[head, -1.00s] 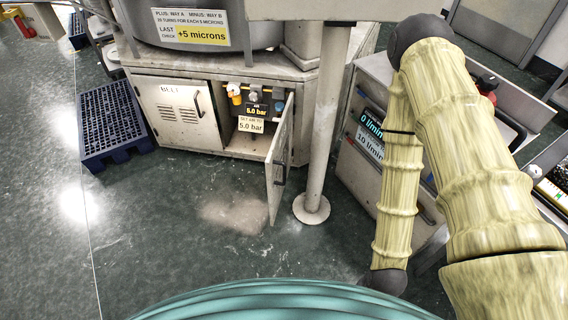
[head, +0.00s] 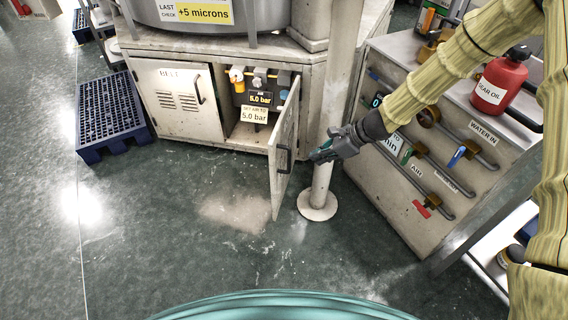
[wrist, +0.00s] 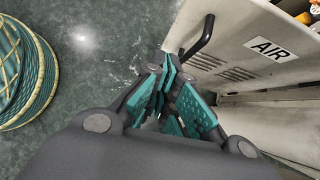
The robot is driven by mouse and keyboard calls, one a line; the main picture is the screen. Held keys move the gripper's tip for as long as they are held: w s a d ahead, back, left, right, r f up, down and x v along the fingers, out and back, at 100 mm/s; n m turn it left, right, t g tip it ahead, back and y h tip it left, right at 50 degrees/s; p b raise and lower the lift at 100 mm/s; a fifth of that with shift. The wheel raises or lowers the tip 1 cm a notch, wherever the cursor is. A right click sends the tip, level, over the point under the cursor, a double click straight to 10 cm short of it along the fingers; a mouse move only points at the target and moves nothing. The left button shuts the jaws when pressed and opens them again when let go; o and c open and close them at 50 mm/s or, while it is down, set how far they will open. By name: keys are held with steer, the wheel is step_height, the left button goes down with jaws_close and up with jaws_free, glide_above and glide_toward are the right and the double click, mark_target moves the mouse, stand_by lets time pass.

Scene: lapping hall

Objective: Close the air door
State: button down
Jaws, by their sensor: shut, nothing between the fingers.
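The air door (head: 284,155) stands open in the head view, swung out from the cabinet and seen nearly edge-on, with a dark bar handle on its right-hand face. In the wrist view the door (wrist: 225,40) shows its AIR label, vent slots and black handle (wrist: 199,38). My gripper (head: 318,155) is just right of the door, near the handle and in front of the post. In the wrist view its teal fingers (wrist: 171,75) are shut and empty, below and left of the handle. Whether they touch the door cannot be told.
The open compartment shows a 5.0 bar display (head: 258,98) and a yellow-orange fitting (head: 237,74). The closed BELT door (head: 178,100) is to its left. A pale post (head: 324,180) and a panel cabinet (head: 375,190) stand right. A blue pallet (head: 105,115) lies left; floor in front is clear.

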steer(key=w+r, duration=0.2)
steer(key=b, duration=0.1)
glide_toward(273, 161)
steer(key=shift+y, duration=0.3)
steer(key=shift+d+f+x, duration=0.1)
steer(key=shift+x, duration=0.7)
steer(key=shift+d+f+x, duration=0.1)
steer(key=shift+x, duration=0.7)
steer(key=shift+d+f+x, duration=0.15)
steer(key=shift+x, duration=0.65)
steer(key=shift+a+m, duration=0.1)
steer(key=shift+m, duration=0.2)
